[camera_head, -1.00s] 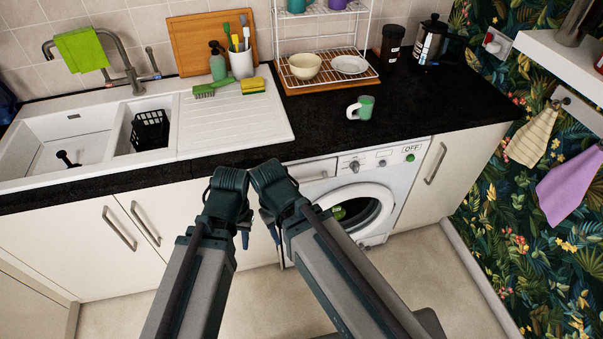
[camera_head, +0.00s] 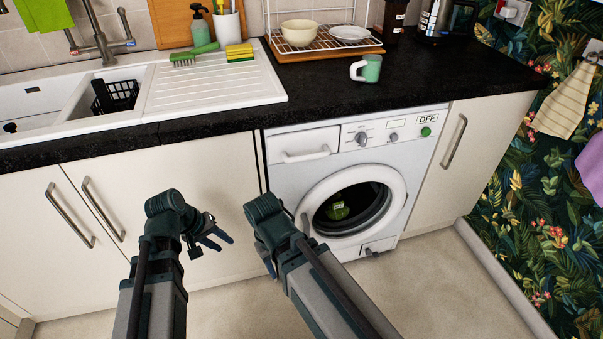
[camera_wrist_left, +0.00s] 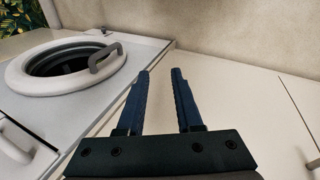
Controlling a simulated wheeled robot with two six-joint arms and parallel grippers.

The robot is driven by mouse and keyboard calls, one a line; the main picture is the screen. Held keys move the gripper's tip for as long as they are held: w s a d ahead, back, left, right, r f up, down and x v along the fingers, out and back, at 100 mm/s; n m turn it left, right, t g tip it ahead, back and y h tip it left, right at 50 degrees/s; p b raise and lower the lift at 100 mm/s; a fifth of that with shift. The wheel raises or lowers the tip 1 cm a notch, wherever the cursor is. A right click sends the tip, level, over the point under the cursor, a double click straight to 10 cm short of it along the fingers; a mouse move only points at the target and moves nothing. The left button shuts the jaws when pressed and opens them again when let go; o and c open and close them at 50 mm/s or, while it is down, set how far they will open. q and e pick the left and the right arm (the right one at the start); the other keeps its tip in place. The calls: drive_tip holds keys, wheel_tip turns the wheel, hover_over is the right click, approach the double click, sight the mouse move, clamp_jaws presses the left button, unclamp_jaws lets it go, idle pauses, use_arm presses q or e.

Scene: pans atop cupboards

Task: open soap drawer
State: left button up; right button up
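The washing machine (camera_head: 330,200) stands under the counter, right of centre in the head view. Its soap drawer (camera_head: 290,142) is at the upper left of its front, looks flush, and has a white bar handle (camera_head: 305,155). The handle also shows at the lower left of the left wrist view (camera_wrist_left: 14,146). My left gripper (camera_head: 212,238) is in front of the cupboard, left of and below the drawer. Its two blue fingers are apart and empty in the left wrist view (camera_wrist_left: 160,75). My right gripper (camera_head: 270,264) is mostly hidden behind its own wrist, below the drawer.
The round washer door (camera_head: 396,197) is closed, with a green item behind its glass. A black counter (camera_head: 320,95) overhangs the machine and carries a green-and-white mug (camera_head: 371,69). Cupboards (camera_head: 205,165) flank the machine. Bare floor (camera_head: 440,270) lies in front at right.

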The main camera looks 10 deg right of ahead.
use_arm(q)
drive_tip(key=w+d+r+n+t+h, duration=0.1)
drive_tip(key=w+d+r+n+h, duration=0.2)
drive_tip(key=w+d+r+h, duration=0.35)
drive_tip(key=n+t+h, duration=0.3)
drive_tip(key=n+h, duration=0.1)
drive_tip(key=n, duration=0.2)
approach(295, 160)
drive_tip(key=b+x, duration=0.3)
drive_tip(key=x, duration=0.9)
drive_tip(key=shift+w+d+f, duration=0.1)
drive_tip(key=shift+d, duration=0.1)
clamp_jaws()
